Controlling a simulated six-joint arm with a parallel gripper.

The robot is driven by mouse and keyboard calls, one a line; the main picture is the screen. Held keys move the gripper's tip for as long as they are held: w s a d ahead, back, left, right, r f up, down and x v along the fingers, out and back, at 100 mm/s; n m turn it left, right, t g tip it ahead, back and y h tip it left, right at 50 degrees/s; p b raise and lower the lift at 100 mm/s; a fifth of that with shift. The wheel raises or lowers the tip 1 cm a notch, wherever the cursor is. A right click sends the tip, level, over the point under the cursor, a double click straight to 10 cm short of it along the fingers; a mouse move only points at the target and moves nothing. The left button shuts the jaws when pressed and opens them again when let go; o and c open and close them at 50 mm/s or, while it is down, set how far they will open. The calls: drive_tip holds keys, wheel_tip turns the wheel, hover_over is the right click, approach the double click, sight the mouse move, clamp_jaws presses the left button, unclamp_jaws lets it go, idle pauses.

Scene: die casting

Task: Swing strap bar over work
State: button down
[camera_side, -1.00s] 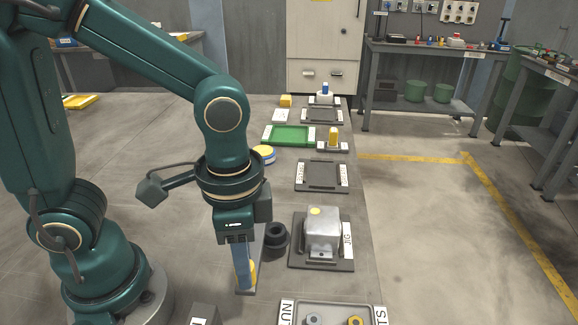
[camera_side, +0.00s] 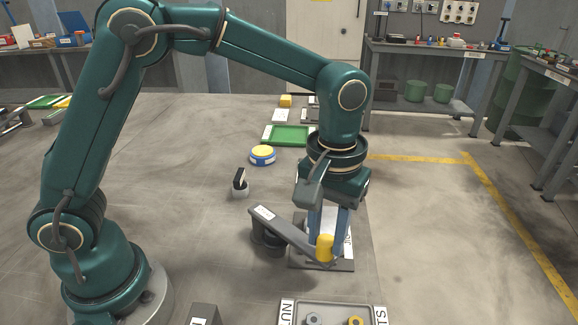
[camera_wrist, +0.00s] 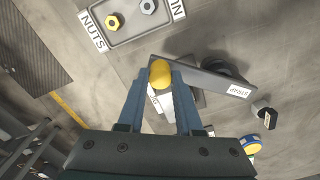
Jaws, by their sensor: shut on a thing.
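The grey strap bar (camera_side: 284,231) carries a "STRAP" label at its left end and sits on a dark round post (camera_side: 266,240). Its yellow knob (camera_side: 325,241) stands at the right end, above the front of the jig plate (camera_side: 345,265). My gripper (camera_side: 327,246) is shut on the knob. The wrist view shows the knob (camera_wrist: 160,70) between my fingertips and the bar (camera_wrist: 205,78) running right from it. The metal work block on the jig is mostly hidden behind my gripper, so I cannot tell how much of it the bar covers.
A nuts tray (camera_side: 300,306) lies in front. The floor right of the jig is clear.

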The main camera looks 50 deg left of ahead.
drive_tip(key=w+a+n, duration=0.4)
drive_tip(key=w+n, duration=0.3)
drive_tip(key=w, duration=0.1)
drive_tip(key=shift+w+a+n, duration=0.25)
drive_tip(key=shift+w+n, duration=0.15)
drive_tip(key=c, duration=0.6)
unclamp_jaws()
drive_tip(key=shift+r, duration=2.55)
